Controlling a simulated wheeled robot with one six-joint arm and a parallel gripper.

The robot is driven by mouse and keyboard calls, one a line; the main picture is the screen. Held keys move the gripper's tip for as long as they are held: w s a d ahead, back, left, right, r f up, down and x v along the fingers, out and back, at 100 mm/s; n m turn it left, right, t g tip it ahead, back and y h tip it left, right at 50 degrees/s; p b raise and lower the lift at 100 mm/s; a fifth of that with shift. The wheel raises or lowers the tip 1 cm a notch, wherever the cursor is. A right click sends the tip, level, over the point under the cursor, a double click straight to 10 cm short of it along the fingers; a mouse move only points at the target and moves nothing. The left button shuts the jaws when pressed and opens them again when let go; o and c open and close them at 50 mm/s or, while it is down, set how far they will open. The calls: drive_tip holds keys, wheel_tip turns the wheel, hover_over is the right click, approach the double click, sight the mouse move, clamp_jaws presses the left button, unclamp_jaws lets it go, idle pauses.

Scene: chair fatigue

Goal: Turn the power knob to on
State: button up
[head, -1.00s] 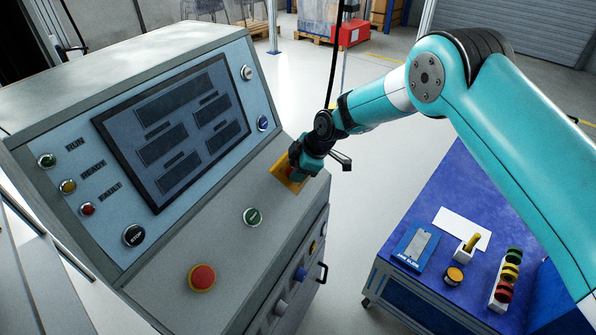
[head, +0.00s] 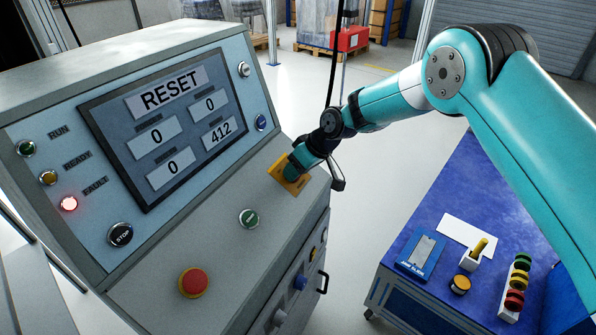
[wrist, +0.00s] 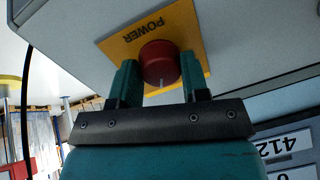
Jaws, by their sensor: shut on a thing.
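The power knob (wrist: 159,64) is a red round knob on a yellow plate (wrist: 112,47) marked POWER, seen upside down in the wrist view. My gripper (wrist: 159,75) has its two teal fingers on either side of the knob and is shut on it. A pale mark shows on the knob's near side. In the head view my gripper (head: 294,172) is over the yellow plate (head: 278,170) at the panel's right end and hides the knob. The display (head: 165,125) is lit and reads RESET, with zeros and 412. The red FAULT lamp (head: 69,203) glows.
A STOP button (head: 120,235) is below the lamps. A blue table (head: 440,190) with small items stands at right, with open floor between.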

drive_tip(key=shift+s+f+m, duration=0.2)
drive_tip(key=shift+m, duration=0.3)
drive_tip(key=o, duration=0.9)
drive_tip(key=shift+r, duration=0.1)
drive_tip(key=shift+w+r, duration=0.1)
drive_tip(key=shift+d+r, duration=0.2)
drive_tip(key=shift+r, duration=0.1)
drive_tip(key=shift+b+v, duration=1.2)
drive_tip(key=shift+v, duration=7.05)
